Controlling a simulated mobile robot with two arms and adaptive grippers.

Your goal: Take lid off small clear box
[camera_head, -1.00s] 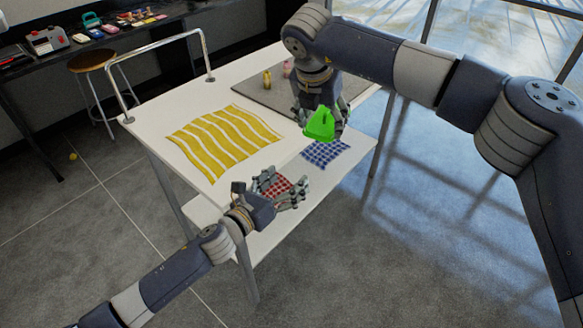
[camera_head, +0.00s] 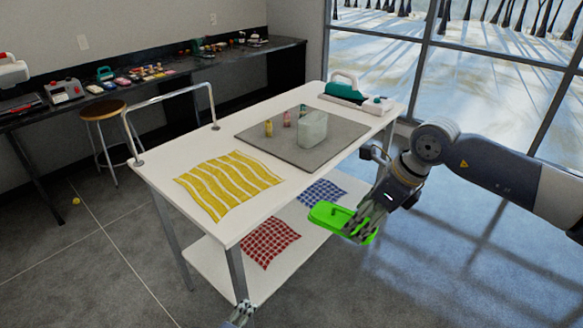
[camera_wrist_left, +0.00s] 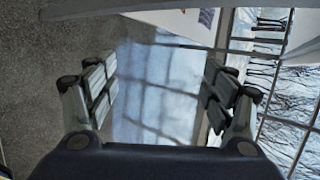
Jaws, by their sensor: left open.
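The small clear box (camera_head: 312,129) stands upright on the grey mat (camera_head: 262,142) on the white cart, with no lid on it. The bright green lid (camera_head: 330,214) is in my right gripper (camera_head: 362,226), which is shut on it. They are off the cart's near right side, apart from the box. Only the tip of my left gripper (camera_head: 240,312) shows at the bottom edge of the head view. In the left wrist view, its fingers (camera_wrist_left: 160,92) are spread wide with nothing between them.
A yellow striped cloth (camera_head: 228,184) lies on the cart top. Two small figures (camera_head: 276,122) stand beside the box. Red (camera_head: 270,243) and blue cloths (camera_head: 323,192) lie on the lower shelf.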

